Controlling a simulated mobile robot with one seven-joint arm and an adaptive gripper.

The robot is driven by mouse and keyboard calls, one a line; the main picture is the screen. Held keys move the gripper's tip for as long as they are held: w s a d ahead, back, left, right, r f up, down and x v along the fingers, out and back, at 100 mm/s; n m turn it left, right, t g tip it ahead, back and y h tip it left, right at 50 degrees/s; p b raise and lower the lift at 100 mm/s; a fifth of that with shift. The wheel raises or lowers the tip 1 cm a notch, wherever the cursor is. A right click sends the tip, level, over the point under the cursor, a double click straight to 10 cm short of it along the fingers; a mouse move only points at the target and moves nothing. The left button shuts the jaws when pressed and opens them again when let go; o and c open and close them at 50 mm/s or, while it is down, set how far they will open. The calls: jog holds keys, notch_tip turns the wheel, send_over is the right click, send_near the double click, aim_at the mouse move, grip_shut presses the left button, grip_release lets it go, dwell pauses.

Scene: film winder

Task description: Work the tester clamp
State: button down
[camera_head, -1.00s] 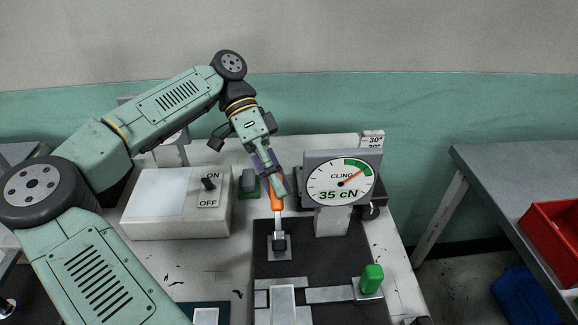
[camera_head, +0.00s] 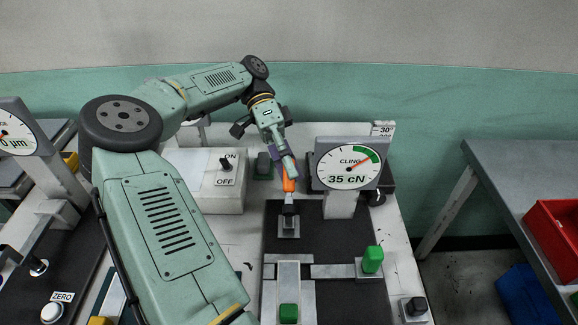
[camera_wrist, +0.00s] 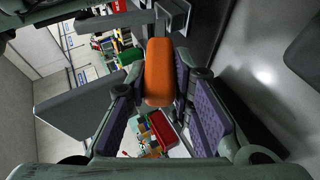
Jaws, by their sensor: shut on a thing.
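The tester clamp's orange handle (camera_head: 289,182) stands roughly upright on a dark pivot and grey bracket (camera_head: 289,228) at the back of the black tester plate (camera_head: 340,237). My gripper (camera_head: 291,172) is around the top of this handle, coming from above and behind. In the wrist view the orange handle (camera_wrist: 158,72) lies between the purple finger pads (camera_wrist: 165,105), and the gripper is shut on it.
A green knob (camera_head: 372,259) stands on the plate's right side, and a green block (camera_head: 289,311) is at the front. A white box with an ON/OFF switch (camera_head: 226,164) is left of the gripper. A red bin (camera_head: 555,232) sits on the right-hand bench.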

jog(key=c, duration=1.4)
grip_release()
jog(key=shift+f, duration=0.1)
jog(key=shift+s, duration=0.15)
jog(key=shift+s+r+t+b, duration=0.1)
jog(key=shift+r+t+b, duration=0.2)
jog(key=shift+t+b, duration=0.2)
jog(key=shift+s+r+t, duration=0.1)
jog(key=shift+r+t, duration=0.15)
jog(key=shift+t, duration=0.05)
